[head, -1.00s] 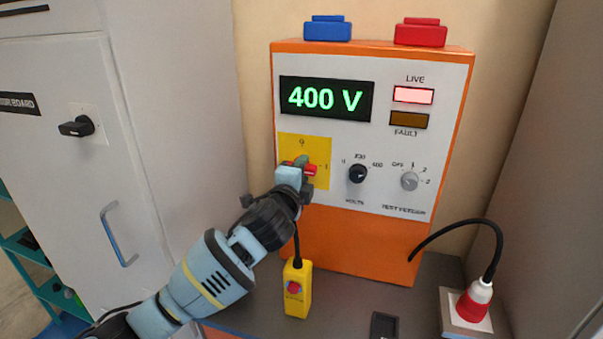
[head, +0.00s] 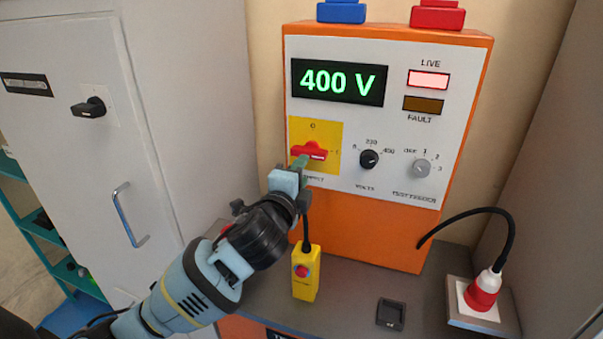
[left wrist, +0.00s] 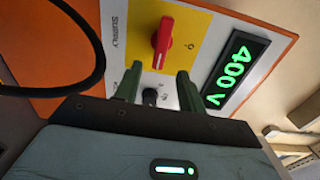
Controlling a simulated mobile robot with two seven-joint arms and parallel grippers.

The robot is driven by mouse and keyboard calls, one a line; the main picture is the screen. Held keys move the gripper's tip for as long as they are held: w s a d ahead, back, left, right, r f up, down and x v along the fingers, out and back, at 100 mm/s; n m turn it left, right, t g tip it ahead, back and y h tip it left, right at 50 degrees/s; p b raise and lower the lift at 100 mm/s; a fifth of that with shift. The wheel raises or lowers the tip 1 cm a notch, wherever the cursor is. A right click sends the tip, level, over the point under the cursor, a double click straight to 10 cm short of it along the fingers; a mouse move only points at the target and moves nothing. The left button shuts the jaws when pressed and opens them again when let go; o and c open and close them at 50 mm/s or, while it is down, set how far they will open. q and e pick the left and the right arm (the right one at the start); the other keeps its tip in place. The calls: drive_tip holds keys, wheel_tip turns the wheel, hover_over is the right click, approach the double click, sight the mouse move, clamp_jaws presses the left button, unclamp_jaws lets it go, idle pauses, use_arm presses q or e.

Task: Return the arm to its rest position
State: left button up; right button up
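My left gripper (head: 299,166) is in front of the orange test panel (head: 348,222), just below and left of the red supply switch (head: 312,151) on its yellow plate. In the left wrist view the two green fingers (left wrist: 157,82) are apart with nothing between them. The red switch handle (left wrist: 163,42) stands beyond the fingertips, clear of them. In the head view the handle lies level, towards the 1 mark. The display (head: 338,82) reads 400 V and the LIVE lamp (head: 428,80) is lit. My right gripper is not in view.
A red-and-white plug (head: 483,292) with a black cable stands at right. A grey cabinet (head: 160,150) with a black handle is at left. A black cable loop (left wrist: 95,50) shows in the left wrist view.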

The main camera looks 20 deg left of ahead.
use_arm(q)
drive_tip(key=s+a+f+n+g+y, duration=0.1)
drive_tip(key=s+f+n+g, duration=0.35)
drive_tip(key=s+f, duration=0.5)
drive_tip(key=s+a+f+n+g, duration=0.25)
drive_tip(key=s+f+n, duration=0.35)
drive_tip(key=f, duration=0.6)
drive_tip(key=s+a+f+n+g, duration=0.1)
drive_tip(key=s+f+n+g, duration=0.3)
drive_tip(key=s, duration=0.9)
drive_tip(key=s+a+f+n+g, duration=0.15)
drive_tip(key=s+f+g, duration=0.4)
drive_tip(key=s, duration=0.75)
drive_tip(key=w+d+f+t+h, duration=0.1)
drive_tip(key=w+f+t, duration=0.2)
drive_tip(key=f+t, duration=0.1)
drive_tip(key=w+d+f+t+h, duration=0.1)
drive_tip(key=w+d+f+t, duration=0.1)
drive_tip(key=f, duration=0.4)
drive_tip(key=shift+w+f+t, duration=0.4)
drive_tip(key=shift+w+t, duration=0.35)
drive_tip(key=shift+t, duration=0.3)
